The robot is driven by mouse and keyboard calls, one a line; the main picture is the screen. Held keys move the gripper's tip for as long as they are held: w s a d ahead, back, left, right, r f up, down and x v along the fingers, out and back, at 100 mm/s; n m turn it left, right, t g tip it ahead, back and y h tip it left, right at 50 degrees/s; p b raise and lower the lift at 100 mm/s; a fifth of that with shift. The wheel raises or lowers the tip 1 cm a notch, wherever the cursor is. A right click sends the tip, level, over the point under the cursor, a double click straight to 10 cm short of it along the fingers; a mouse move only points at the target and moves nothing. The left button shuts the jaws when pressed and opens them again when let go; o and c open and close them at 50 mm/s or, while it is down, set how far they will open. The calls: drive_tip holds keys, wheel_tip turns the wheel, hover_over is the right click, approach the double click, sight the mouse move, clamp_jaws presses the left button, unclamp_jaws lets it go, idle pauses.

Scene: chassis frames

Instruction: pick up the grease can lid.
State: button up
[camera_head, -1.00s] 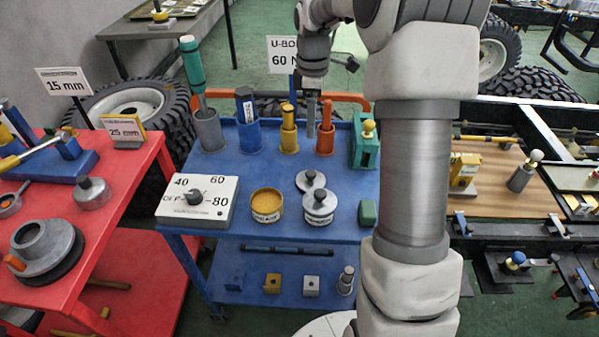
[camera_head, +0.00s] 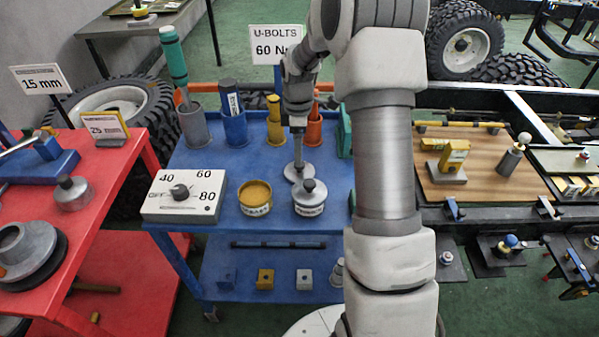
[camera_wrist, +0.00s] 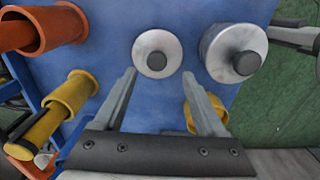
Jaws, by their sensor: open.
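The grease can lid, a loose grey disc (camera_head: 291,175) with a dark knob, lies flat on the blue table. It also shows in the wrist view (camera_wrist: 147,63), just beyond and between the fingertips. My gripper (camera_head: 298,160) is over the lid in the head view and hides its knob. In the wrist view, the fingers (camera_wrist: 159,76) are apart with nothing between the tips. I cannot tell the exact height gap. An open can with yellow-brown contents (camera_head: 255,208) stands to the front left of the lid.
A grey can with its lid on (camera_head: 310,207) stands close in front of the loose lid. Upright holders, including a yellow one (camera_head: 275,134) and a blue one (camera_head: 235,138), line the table's back. A white dial box (camera_head: 183,211) is at left.

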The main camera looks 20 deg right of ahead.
sight(300, 169)
drive_tip(key=f, duration=0.4)
drive_tip(key=shift+w+d+f+b, duration=0.2)
drive_tip(key=shift+f+b, duration=0.2)
drive_tip(key=shift+r, duration=0.1)
clamp_jaws()
